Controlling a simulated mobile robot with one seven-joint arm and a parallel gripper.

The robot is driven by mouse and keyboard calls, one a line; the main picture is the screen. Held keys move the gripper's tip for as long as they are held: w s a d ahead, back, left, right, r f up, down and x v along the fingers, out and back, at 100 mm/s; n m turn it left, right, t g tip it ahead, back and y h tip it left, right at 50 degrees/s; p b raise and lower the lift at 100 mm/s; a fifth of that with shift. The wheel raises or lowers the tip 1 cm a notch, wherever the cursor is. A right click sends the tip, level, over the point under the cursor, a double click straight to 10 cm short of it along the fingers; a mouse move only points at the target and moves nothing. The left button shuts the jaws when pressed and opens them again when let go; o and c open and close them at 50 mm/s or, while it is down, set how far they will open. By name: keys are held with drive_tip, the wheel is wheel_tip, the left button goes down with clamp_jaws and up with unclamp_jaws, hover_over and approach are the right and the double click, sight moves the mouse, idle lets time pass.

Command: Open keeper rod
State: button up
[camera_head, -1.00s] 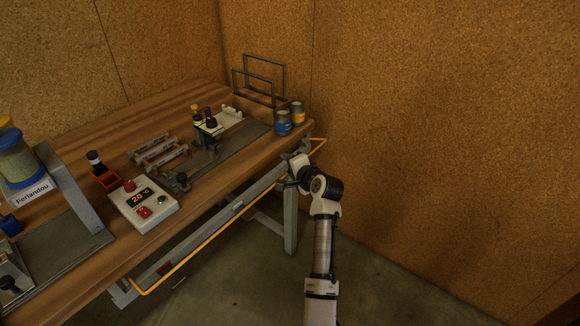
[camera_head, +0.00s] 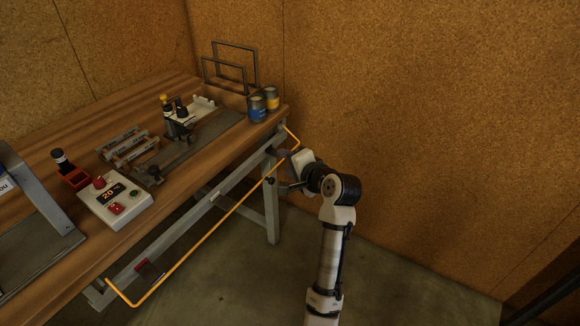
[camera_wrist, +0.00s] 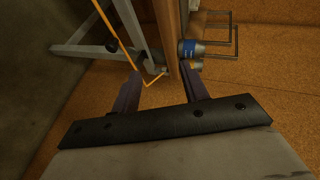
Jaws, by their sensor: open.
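The keeper rod is a thin orange bent rod (camera_head: 205,238) running along the front of the workbench. Both of its ends bend back toward the bench, and its long span stands out from the front rail. My gripper (camera_head: 287,172) is at the rod's far right end, beside the bench corner. In the wrist view my gripper (camera_wrist: 156,80) is open, its two dark fingers apart. The rod (camera_wrist: 112,28) comes down from the top there and bends between the fingers in the picture. I cannot tell whether it touches them.
The wooden workbench (camera_head: 60,130) fills the left. On it are blue and yellow cans (camera_head: 257,110), a wire rack (camera_head: 235,68), a white control box (camera_head: 115,203) and a red holder (camera_head: 73,177). Cork walls close the back and right. Floor is free in front.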

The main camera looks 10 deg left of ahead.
drive_tip(key=shift+s+d+r, duration=0.1)
drive_tip(key=shift+s+d, duration=0.15)
idle(0.3)
